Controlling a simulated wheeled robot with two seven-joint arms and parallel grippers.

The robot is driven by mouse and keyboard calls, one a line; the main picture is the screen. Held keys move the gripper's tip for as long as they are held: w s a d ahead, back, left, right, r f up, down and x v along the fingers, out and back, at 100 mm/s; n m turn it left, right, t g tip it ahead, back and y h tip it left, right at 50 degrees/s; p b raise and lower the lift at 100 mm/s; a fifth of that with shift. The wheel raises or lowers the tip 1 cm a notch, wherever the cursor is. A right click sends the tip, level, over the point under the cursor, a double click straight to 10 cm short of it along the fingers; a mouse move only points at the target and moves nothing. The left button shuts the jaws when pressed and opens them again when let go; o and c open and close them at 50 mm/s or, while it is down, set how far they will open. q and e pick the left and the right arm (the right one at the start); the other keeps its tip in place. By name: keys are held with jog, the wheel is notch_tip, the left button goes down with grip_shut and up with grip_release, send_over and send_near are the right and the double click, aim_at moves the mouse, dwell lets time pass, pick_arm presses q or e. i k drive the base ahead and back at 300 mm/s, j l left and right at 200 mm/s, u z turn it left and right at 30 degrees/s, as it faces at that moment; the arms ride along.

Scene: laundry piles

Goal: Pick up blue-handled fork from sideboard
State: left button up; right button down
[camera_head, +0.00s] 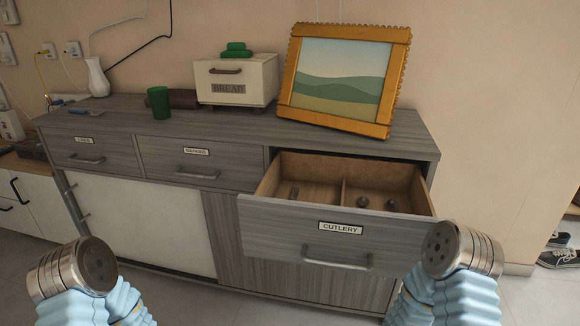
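The blue-handled fork (82,111) lies flat on the top of the grey sideboard (225,128), near its far left end. Its blue handle points left and its metal end points right. It is small in this view, so its tines are hard to make out. Parts of my two arms show at the bottom left and bottom right, both well in front of the sideboard and far from the fork. No fingers of either gripper can be seen.
A green cup (158,102) and a white vase (97,77) stand near the fork. A bread box (236,80) and a framed picture (342,78) stand farther right. The cutlery drawer (335,229) is pulled open, sticks out in front, and holds several small dark items.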

aim_at(77, 111)
jog(key=z, duration=0.65)
jog(key=j+z, duration=0.45)
jog(key=j+u, duration=0.1)
jog(key=j, duration=1.05)
jog(key=i+j+u, duration=0.1)
jog(key=j, duration=1.05)
jog(key=j+u, duration=0.2)
jog(key=j, duration=0.15)
jog(key=i+j+u, duration=0.2)
jog(key=j, duration=0.15)
jog(key=j+u, duration=0.2)
jog(key=j, duration=0.2)
jog(key=i+j+u, duration=0.2)
jog(key=k+j+z, duration=0.2)
jog(key=j, duration=0.2)
jog(key=k+j+z, duration=0.15)
jog(key=j, duration=0.25)
jog(key=k+j+z, duration=0.2)
jog(key=j, duration=0.15)
jog(key=k+j+z, duration=0.2)
jog(key=j, duration=0.15)
jog(key=i, duration=0.1)
